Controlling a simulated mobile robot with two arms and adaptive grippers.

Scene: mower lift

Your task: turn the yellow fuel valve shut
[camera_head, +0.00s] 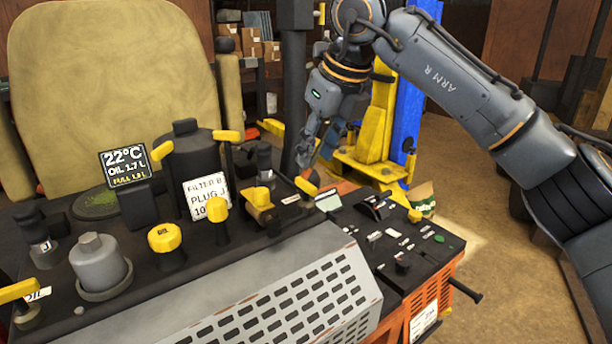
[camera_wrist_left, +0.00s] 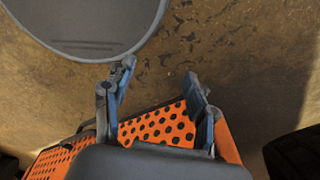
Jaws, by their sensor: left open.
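Several yellow parts stand on the dark machine deck; no readable label tells me which is the fuel valve. They include a round yellow cap (camera_head: 165,237), a yellow knob (camera_head: 217,210), a yellow winged handle (camera_head: 260,198) and a yellow lever (camera_head: 18,291) at the left edge. My right gripper (camera_head: 318,150) hangs pointing down behind the control panel, apart from these parts; its finger gap is unclear. My left gripper (camera_wrist_left: 158,78) is open and empty in the left wrist view, above an orange perforated panel (camera_wrist_left: 158,127). It does not show in the head view.
A tan seat (camera_head: 115,75) stands behind the deck. A grey slotted cover (camera_head: 290,300) and a control panel (camera_head: 395,240) lie in front. A yellow and blue lift post (camera_head: 375,130) stands behind my right gripper. A round grey pan (camera_wrist_left: 90,25) lies on the floor.

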